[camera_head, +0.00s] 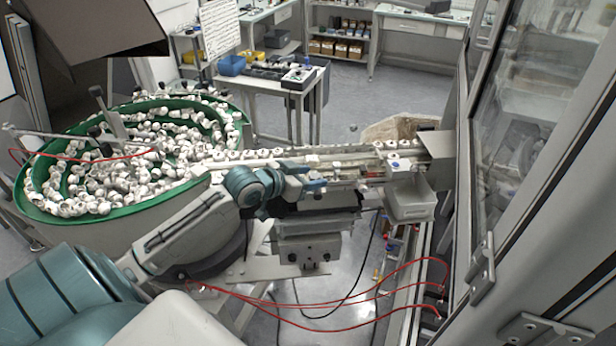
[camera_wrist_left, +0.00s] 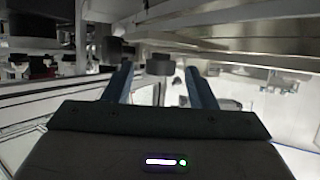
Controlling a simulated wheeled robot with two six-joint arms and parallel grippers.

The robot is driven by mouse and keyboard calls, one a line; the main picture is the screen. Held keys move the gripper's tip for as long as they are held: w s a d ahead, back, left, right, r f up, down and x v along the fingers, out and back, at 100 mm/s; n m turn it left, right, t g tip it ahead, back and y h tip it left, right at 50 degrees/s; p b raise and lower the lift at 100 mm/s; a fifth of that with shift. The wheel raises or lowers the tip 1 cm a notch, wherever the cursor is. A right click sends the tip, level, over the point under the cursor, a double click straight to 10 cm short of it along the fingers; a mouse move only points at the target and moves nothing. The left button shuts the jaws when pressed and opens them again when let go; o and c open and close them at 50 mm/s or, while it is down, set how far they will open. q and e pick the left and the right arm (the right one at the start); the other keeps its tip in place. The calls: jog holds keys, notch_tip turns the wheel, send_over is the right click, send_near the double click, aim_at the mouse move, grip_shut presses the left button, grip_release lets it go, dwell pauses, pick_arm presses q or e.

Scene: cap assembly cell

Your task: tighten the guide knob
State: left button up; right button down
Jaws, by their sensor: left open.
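My left gripper (camera_head: 316,178) reaches in from the left in the head view, beside the guide rail (camera_head: 330,153). In the left wrist view the two blue fingers of my left gripper (camera_wrist_left: 158,72) are spread apart. A dark round knob (camera_wrist_left: 159,64) appears between the fingertips there. I cannot tell whether it lies between them or just beyond. A second dark knob (camera_wrist_left: 115,49) shows above the left finger. In the head view I cannot make out the knobs near the fingers. My right gripper is not in view.
A green bowl feeder (camera_head: 62,208) full of white caps stands at the left. The rail carries caps toward a grey housing (camera_head: 437,146) at the right. A glass-panelled frame (camera_head: 540,100) closes the right side. Red hoses (camera_head: 340,328) hang below.

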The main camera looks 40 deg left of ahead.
aim_at(311, 177)
pick_arm(q)
jog(key=shift+s+a+r, duration=0.15)
jog(key=shift+s+a, duration=0.05)
jog(key=shift+s, duration=0.35)
jog(key=v, duration=0.3)
jog(key=shift+s+a+r+b, duration=0.1)
jog(key=shift+s+b, duration=0.05)
jog(key=shift+b, duration=0.25)
jog(key=shift+p+v, duration=0.8)
jog(key=shift+v, duration=0.65)
